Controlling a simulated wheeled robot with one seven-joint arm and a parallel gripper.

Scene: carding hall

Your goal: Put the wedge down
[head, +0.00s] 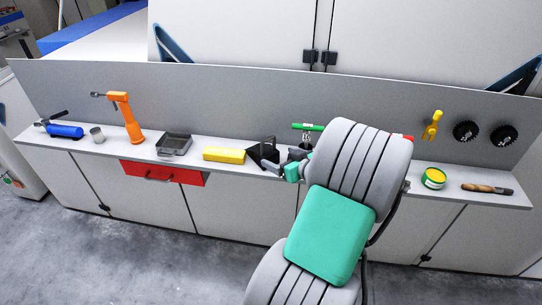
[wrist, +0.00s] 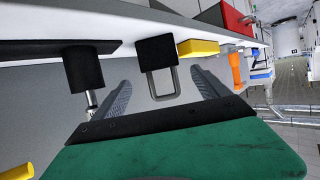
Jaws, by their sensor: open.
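The wedge (head: 256,153) is a dark, angular block standing on the long shelf, right of the yellow block in the head view. In the wrist view, a black block with a grey loop handle, which looks like the wedge (wrist: 157,50), is at the shelf's edge. My gripper (head: 282,164) is just right of the wedge in the head view. In the wrist view my gripper (wrist: 160,92) is open, with a finger on each side of the handle. I see space between the handle and both fingers. My arm hides part of the shelf.
The shelf (head: 350,170) also bears a yellow block (head: 224,155), a grey tray (head: 174,144), an orange tool (head: 128,117), a grey cup (head: 97,135), a blue cylinder (head: 66,131), a green-yellow tin (head: 433,178) and a wooden-handled tool (head: 487,189). A red drawer (head: 160,173) sits below.

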